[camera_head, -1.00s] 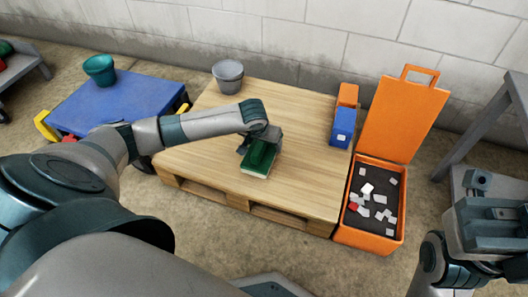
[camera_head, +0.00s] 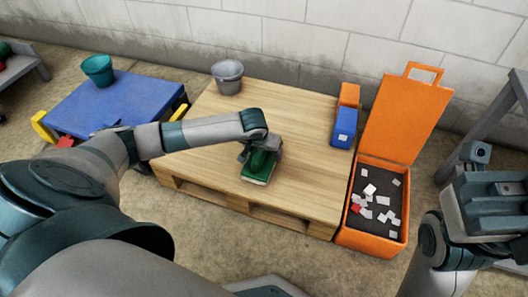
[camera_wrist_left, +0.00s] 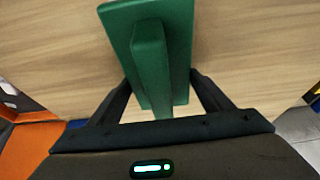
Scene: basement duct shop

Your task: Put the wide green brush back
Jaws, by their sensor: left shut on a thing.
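The wide green brush (camera_head: 259,167) is over the front middle of the wooden pallet table. My left gripper (camera_head: 262,149) is shut on its raised green handle from above. In the left wrist view the brush (camera_wrist_left: 120,25) shows its flat green back, and its handle lies between the two dark fingers of my left gripper (camera_wrist_left: 160,98). I cannot tell whether the brush touches the wood. My right arm stands at the right edge of the head view; its fingertips do not show clearly.
The pallet table (camera_head: 295,120) carries a grey bucket (camera_head: 228,78) at the back left, and a blue-and-orange item (camera_head: 344,126) at the right. An open orange box (camera_head: 372,248) with scraps stands right of it. A blue table (camera_head: 85,105) with a teal bucket (camera_head: 98,71) is left.

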